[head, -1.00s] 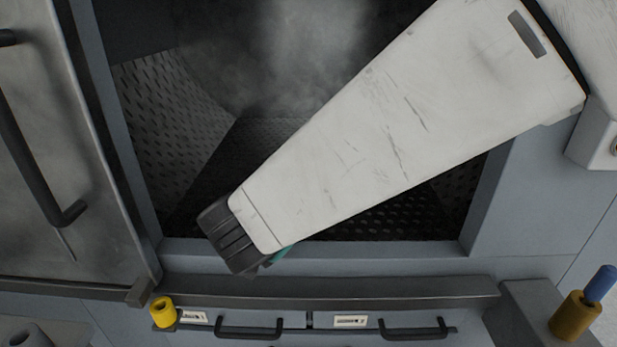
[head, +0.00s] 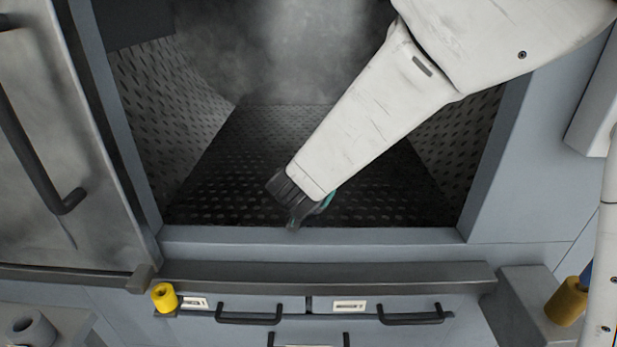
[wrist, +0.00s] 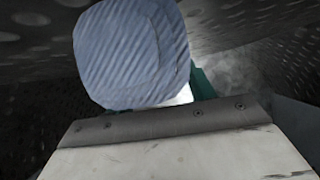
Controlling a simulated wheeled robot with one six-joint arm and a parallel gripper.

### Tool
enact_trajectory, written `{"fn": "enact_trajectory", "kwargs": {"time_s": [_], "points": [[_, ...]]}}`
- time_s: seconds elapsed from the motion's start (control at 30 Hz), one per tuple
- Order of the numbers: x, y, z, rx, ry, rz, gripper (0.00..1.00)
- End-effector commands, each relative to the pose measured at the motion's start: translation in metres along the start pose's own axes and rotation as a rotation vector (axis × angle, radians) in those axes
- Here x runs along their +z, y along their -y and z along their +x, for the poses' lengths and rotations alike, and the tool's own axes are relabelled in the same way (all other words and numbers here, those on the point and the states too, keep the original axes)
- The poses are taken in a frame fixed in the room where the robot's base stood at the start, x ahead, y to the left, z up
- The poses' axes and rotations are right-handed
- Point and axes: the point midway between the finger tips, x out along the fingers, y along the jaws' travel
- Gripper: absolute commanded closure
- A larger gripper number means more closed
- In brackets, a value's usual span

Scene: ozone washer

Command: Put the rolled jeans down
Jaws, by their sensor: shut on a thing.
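The rolled jeans (wrist: 130,55) fill the upper middle of the wrist view as a pale blue, ribbed roll. My gripper (head: 308,212) is shut on them; a strip of its teal part shows beside the roll in the wrist view (wrist: 203,84). In the head view my arm reaches down across the open washer chamber (head: 250,150), and the gripper is over its dark perforated floor near the front sill. The roll cannot be made out in the head view. Whether it touches the floor cannot be told.
Perforated walls slope on both sides of the chamber, with mist at the back. A metal door with a dark handle (head: 35,160) stands open at left. A front ledge (head: 330,275), drawers and a yellow roll (head: 164,296) are below. Another yellow piece (head: 566,302) is at lower right.

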Motion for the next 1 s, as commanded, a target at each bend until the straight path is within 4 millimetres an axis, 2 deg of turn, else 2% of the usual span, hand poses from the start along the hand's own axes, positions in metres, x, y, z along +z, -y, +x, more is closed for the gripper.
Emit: {"fn": "enact_trajectory", "kwargs": {"time_s": [0.33,0.37,0.4,0.43,0.77,0.87,1.0], "points": [[0.002,0.001,0.001,-0.001,-0.002,-0.001,0.8],[0.003,0.001,0.001,-0.001,-0.001,-0.001,0.4],[0.002,0.001,0.001,-0.001,-0.001,-0.001,0.29],[0.002,0.001,0.001,-0.001,-0.001,-0.001,0.24],[-0.001,0.0,0.0,-0.001,-0.001,0.001,0.24],[-0.001,0.001,-0.011,-0.003,-0.002,0.0,0.24],[-0.001,0.001,-0.038,-0.005,-0.003,0.001,0.24]]}}
